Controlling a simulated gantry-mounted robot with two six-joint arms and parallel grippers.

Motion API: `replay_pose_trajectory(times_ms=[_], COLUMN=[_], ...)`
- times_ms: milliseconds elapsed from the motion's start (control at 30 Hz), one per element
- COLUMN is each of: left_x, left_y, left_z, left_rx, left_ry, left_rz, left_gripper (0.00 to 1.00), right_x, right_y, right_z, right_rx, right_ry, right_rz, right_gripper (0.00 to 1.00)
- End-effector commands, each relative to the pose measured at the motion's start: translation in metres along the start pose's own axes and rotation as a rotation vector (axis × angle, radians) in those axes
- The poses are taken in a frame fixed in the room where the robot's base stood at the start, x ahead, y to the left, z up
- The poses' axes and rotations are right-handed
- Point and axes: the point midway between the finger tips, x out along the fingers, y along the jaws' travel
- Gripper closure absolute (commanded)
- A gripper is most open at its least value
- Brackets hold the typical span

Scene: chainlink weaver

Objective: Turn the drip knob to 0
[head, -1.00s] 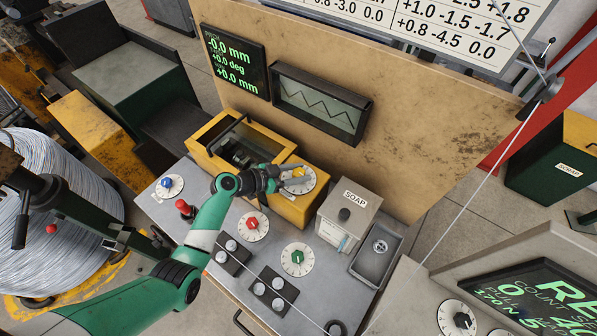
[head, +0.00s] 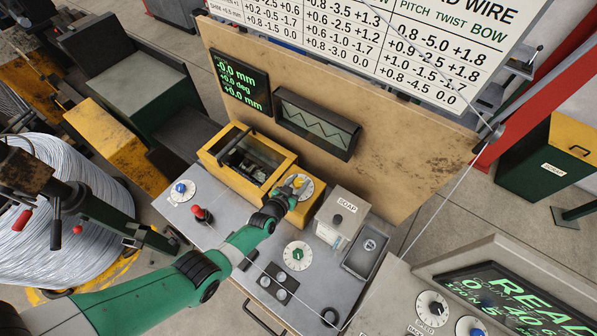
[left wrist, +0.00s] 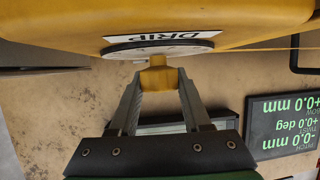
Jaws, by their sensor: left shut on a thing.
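The drip knob is a yellow knob (left wrist: 158,75) on a white dial (left wrist: 195,48) with a DRIP label (left wrist: 152,36) beside it, seen in the left wrist view. My left gripper (left wrist: 157,88) is shut on the knob, one finger on each side. In the head view my left gripper (head: 291,189) reaches the dial from the lower left and covers part of it. The dial's numbers are too small to read.
A blue knob (head: 180,188), a red-topped lever (head: 199,213) and a green knob (head: 297,254) are on the grey panel. The soap box (head: 341,213) stands close right of the dial. A wire spool (head: 60,205) is at the left. My arm crosses the panel.

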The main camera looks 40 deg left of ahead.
Motion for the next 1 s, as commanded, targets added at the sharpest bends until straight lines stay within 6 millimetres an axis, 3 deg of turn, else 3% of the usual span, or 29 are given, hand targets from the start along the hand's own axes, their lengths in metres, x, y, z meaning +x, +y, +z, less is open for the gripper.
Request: replay_pose_trajectory(times_ms=[33, 133, 367, 1000], left_x=[-0.001, 0.000, 0.001, 0.001], left_y=[0.006, 0.004, 0.002, -0.001], left_z=[-0.009, -0.008, -0.003, 0.000], left_rx=[-0.010, -0.031, -0.080, -0.266], left_ry=[0.007, 0.010, 0.010, 0.014], left_rz=[-0.013, -0.078, -0.229, -0.681], left_gripper=[1.00, 1.00, 1.00, 1.00], right_x=[0.008, 0.010, 0.002, -0.053], right_y=[0.000, 0.000, 0.000, 0.000], right_z=[-0.007, -0.009, -0.001, 0.049], right_rx=[0.000, 0.000, 0.000, 0.000], right_ry=[-0.001, -0.001, -0.002, -0.001], right_rz=[0.000, 0.000, 0.000, 0.000], right_gripper=[1.00, 1.00, 1.00, 1.00])
